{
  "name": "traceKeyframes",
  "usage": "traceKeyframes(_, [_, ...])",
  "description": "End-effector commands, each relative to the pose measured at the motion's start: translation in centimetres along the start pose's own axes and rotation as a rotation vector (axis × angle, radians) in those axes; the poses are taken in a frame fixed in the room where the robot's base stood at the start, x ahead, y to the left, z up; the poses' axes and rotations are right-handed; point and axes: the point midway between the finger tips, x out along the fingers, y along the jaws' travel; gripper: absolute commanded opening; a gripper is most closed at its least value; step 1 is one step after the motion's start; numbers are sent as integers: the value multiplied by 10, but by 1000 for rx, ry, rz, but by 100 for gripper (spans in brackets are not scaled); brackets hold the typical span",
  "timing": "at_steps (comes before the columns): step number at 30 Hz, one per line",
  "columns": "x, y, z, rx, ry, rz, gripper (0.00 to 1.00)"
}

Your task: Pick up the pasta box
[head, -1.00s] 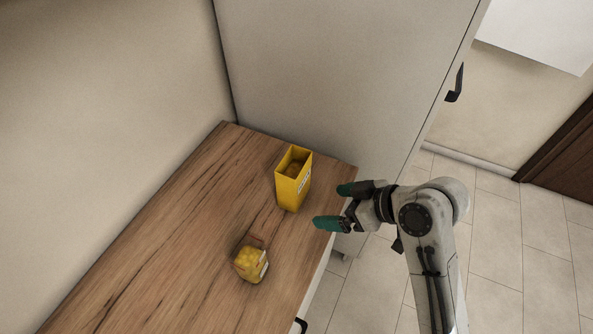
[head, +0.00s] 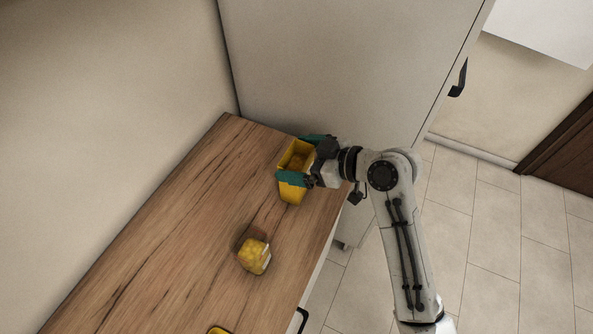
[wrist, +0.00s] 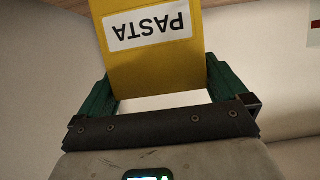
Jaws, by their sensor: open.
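The yellow pasta box (head: 292,193) stands upright on the wooden counter near its far end, its top open. In the wrist view, the box (wrist: 155,65) shows a white label reading PASTA, upside down. My gripper (head: 303,160) is open, with its green fingers on either side of the box. In the wrist view the box lies between the two fingers of my gripper (wrist: 160,85). I cannot tell whether either finger touches it.
A smaller yellow box or pack (head: 254,257) sits on the wooden counter (head: 180,240) nearer the front. Another yellow item (head: 220,330) is cut off at the bottom edge. A tall grey cabinet (head: 340,70) stands just behind the pasta box.

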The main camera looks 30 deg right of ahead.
Motion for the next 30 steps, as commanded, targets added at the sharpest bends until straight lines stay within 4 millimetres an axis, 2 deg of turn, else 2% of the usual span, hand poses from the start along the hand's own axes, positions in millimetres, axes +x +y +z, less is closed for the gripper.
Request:
traceKeyframes(3, [16, 0, -2, 0, 0, -1, 100])
traceKeyframes(6, [24, 0, -1, 1, -1, -1, 100])
traceKeyframes(14, [26, 0, 0, 0, 0, 1, 100])
traceKeyframes(30, [26, 0, 0, 1, 0, 1, 48])
